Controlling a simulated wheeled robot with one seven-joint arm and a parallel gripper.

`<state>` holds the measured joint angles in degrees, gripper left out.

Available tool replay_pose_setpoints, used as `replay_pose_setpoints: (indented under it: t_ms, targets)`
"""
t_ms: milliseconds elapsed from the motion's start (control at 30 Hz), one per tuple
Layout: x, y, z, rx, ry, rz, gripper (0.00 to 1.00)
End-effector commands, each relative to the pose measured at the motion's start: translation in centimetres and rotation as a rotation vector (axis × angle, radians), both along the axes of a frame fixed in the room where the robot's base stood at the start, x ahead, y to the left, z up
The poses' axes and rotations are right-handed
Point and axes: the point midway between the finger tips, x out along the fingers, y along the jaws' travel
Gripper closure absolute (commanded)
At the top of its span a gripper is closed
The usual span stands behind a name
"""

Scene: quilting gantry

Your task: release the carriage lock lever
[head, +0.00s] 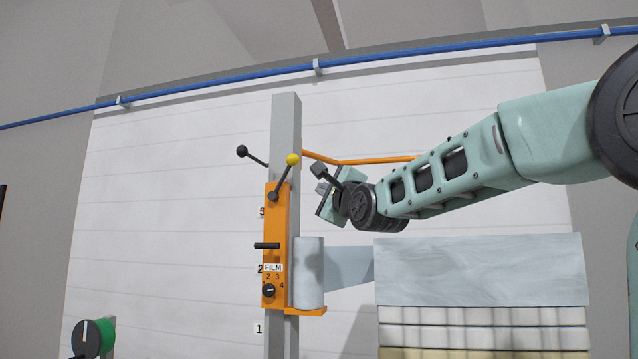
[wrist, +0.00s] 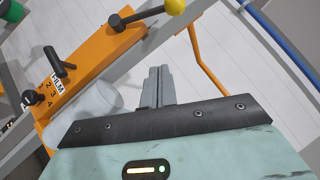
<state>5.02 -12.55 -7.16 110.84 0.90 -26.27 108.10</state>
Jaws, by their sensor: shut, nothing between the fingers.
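An orange carriage (head: 281,215) marked FILM sits on a grey upright post; it also shows in the wrist view (wrist: 90,58). A lever with a yellow ball (head: 293,160) pivots near the carriage top and leans up and right; its ball shows at the top of the wrist view (wrist: 175,6). A second lever with a black ball (head: 242,151) reaches up and left behind the post. Which one is the carriage lock lever is not labelled. My gripper (head: 321,178) is shut and empty, right of the yellow-ball lever and apart from it. Its fingers show in the wrist view (wrist: 157,82).
A black T-handle (head: 267,245) and a small numbered dial (head: 268,290) sit lower on the carriage. An orange rod (head: 370,160) runs behind my gripper. A pale film roll (head: 309,272) and stacked quilted layers (head: 483,316) are below my arm.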

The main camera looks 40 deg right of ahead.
Motion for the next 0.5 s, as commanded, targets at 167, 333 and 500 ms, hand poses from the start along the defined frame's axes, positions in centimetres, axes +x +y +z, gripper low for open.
replay_pose_setpoints:
  t_ms: [167, 333, 500]
  targets:
    - [3.6, -0.9, 1.8, -0.001, 0.005, -0.001, 1.0]
    - [6.9, -1.6, 2.9, -0.001, 0.004, -0.001, 1.0]
    - [7.8, 0.3, 3.8, 0.0, 0.001, 0.003, 1.0]
